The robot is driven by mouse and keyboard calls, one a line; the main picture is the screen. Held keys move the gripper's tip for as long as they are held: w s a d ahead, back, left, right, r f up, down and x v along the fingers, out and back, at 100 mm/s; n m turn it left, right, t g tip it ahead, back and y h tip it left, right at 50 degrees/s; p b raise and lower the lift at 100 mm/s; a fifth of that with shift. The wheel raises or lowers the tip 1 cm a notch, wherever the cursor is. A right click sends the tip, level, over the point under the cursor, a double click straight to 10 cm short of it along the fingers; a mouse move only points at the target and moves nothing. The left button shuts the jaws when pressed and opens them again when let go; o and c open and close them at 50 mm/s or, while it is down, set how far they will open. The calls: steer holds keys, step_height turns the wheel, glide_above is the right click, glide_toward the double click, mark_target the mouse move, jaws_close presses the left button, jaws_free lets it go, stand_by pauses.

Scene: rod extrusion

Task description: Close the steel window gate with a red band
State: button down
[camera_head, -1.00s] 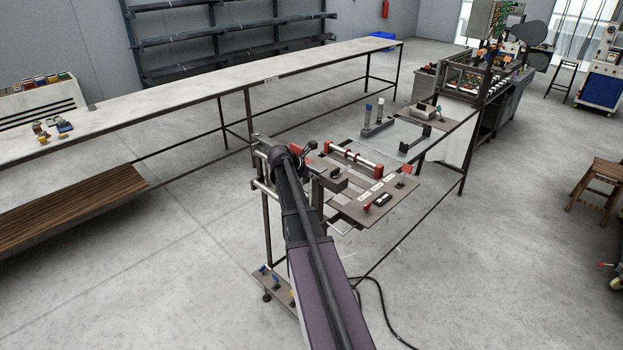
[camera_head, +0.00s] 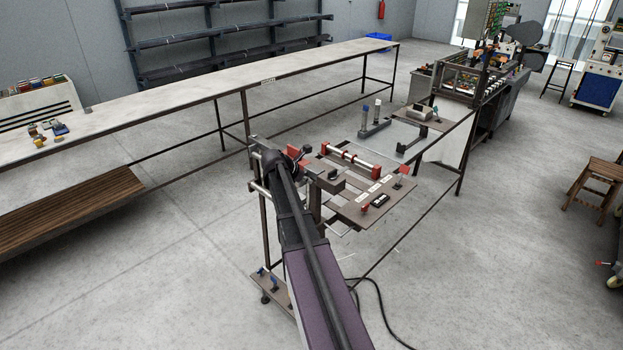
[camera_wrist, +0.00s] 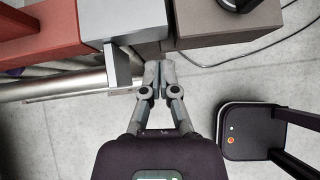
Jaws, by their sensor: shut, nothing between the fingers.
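My gripper (camera_wrist: 158,78) is shut and empty in the wrist view. Its fingertips are just right of a grey steel plate (camera_wrist: 117,70), close to a grey steel block (camera_wrist: 124,18) and a brown-grey block (camera_wrist: 220,22); I cannot tell whether they touch. A red block (camera_wrist: 46,28) adjoins the steel block on the left. I cannot identify the window gate or its red band for sure; the steel plate may be part of it. In the head view my arm hides the fingers, beside the fixture table (camera_head: 352,213) with its red-ended rollers (camera_head: 350,158).
Round metal bars (camera_wrist: 55,92) lie left of my fingers. A black cable (camera_head: 385,310) runs over the floor. A long white bench (camera_head: 200,80) stands behind, with the extrusion machine (camera_head: 480,75) at the back right. The floor (camera_head: 500,270) to the right is largely clear.

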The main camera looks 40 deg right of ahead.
steer(key=a+f+p+v, duration=0.1)
steer(key=p+v, duration=0.6)
steer(key=v, duration=0.4)
steer(key=shift+s+r, duration=0.15)
steer(key=shift+s, duration=0.25)
steer(key=shift+a, duration=0.15)
steer(key=s+a+f+m+y+b, duration=0.3)
steer(key=s+a+f+m+b, duration=0.2)
steer(key=a, duration=0.5)
steer(key=s+a+f+m+y+b, duration=0.3)
steer(key=s+a+f+m+b, duration=0.3)
steer(key=a+f, duration=0.4)
steer(key=s+a+f+m+y+b, duration=0.3)
steer(key=s+a+f+m+b, duration=0.3)
steer(key=a, duration=0.5)
steer(key=shift+s+f+m, duration=0.7)
steer(key=shift+f+m, duration=0.1)
